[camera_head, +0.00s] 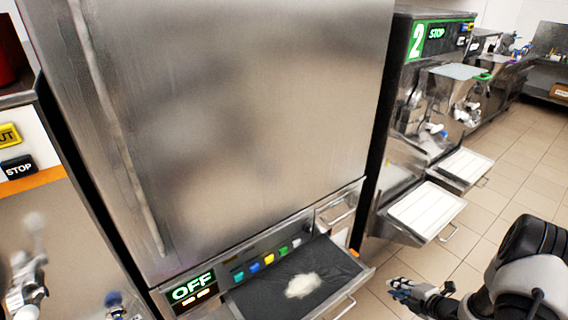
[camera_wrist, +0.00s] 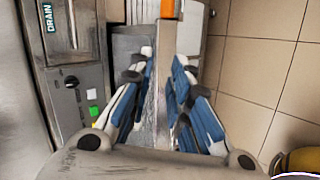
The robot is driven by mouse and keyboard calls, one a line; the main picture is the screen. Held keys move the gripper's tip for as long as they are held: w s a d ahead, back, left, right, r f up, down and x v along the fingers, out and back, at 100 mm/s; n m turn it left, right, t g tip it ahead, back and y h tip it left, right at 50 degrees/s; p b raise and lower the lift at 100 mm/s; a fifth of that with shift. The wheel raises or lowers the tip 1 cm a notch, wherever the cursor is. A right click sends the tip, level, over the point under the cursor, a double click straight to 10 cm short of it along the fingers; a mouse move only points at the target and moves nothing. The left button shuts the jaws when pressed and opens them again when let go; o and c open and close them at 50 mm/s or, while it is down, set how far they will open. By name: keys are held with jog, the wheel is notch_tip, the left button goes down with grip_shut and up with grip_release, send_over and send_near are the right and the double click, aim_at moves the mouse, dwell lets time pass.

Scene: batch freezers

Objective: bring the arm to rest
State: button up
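My gripper (camera_head: 402,288) is at the lower right of the head view, at the end of my arm, to the right of the pulled-out black drawer (camera_head: 262,300). In the wrist view my gripper (camera_wrist: 164,58) shows two blue and white fingers with a narrow gap between them. They are open, and I see nothing held. A grey metal edge shows beyond the gap; I cannot tell how far below it is.
A tall steel freezer (camera_head: 240,110) with an OFF display (camera_head: 192,288) fills the middle. White powder (camera_head: 303,285) lies on its drawer. Machine 2 (camera_head: 425,110) has white trays (camera_head: 427,206) sticking out on the right. Tiled floor (camera_head: 525,165) is clear beyond.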

jog(key=w+d+r+m+h, duration=0.1)
jog(key=w+r+m+h, duration=0.1)
jog(key=r, duration=0.5)
jog(key=w+d+r+m+h, duration=0.1)
jog(key=w+r+m+h, duration=0.1)
jog(key=r, duration=0.5)
jog(key=s+a+r+m+g+h, duration=0.1)
jog(key=s+a+r+m, duration=0.15)
jog(key=r, duration=0.45)
jog(key=s+a+r+m+g+h, duration=0.15)
jog(key=r+m, duration=0.25)
jog(key=r, duration=0.4)
jog(key=s+a+r+m, duration=0.75)
jog(key=s+a, duration=0.25)
jog(key=s, duration=0.3)
jog(key=s+a+m+g+y, duration=0.1)
jog(key=s+a+m, duration=0.1)
jog(key=s+a, duration=0.3)
jog(key=s+a+r+m+g+y, duration=0.1)
jog(key=s+a+y, duration=0.1)
jog(key=s+a, duration=0.3)
jog(key=s, duration=0.4)
jog(key=shift+s+m, duration=0.35)
jog(key=shift+m, duration=0.05)
jog(key=shift+w+g, duration=0.1)
jog(key=shift+g, duration=0.15)
